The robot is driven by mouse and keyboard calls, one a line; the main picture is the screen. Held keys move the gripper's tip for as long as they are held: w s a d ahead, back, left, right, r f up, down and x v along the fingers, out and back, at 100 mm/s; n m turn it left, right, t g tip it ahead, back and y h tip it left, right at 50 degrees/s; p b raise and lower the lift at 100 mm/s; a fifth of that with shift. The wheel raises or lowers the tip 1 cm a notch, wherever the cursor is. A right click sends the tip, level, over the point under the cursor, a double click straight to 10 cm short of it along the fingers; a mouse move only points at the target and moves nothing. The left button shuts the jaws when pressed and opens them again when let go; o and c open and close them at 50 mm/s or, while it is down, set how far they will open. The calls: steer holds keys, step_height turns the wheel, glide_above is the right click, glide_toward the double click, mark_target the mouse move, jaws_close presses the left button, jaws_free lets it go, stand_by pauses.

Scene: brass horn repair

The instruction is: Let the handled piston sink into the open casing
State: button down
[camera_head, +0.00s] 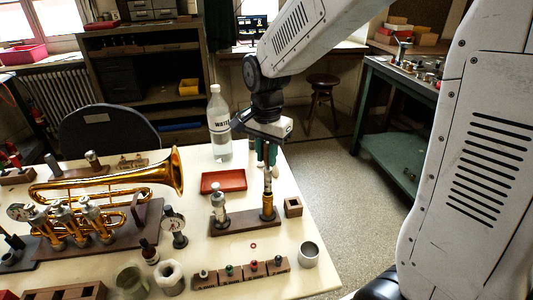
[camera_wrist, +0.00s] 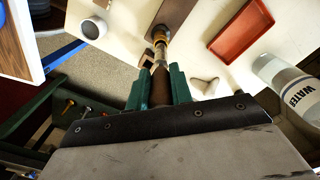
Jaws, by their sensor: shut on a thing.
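The open brass casing (camera_head: 267,209) stands upright at the right end of a dark wooden block (camera_head: 238,224); it also shows in the wrist view (camera_wrist: 160,36). My gripper (camera_head: 266,164) is above it with its green fingers shut on the handle of the piston. The dark handle (camera_wrist: 159,88) sits between both fingers (camera_wrist: 158,82) in the wrist view. The silvery piston (camera_head: 267,181) hangs upright below the fingers, in line with the casing. Its lower end meets the casing mouth; how deep it sits inside is hidden.
A silver valve (camera_head: 219,206) stands on the same block to the left. A red tray (camera_head: 223,181) and a water bottle (camera_head: 219,125) stand behind. A small wooden box (camera_head: 293,207) and a grey cup (camera_head: 309,254) are to the right. A brass horn (camera_head: 110,185) lies at left.

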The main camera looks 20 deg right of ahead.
mark_target(266, 165)
steer(key=shift+f, duration=1.8)
jaws_free()
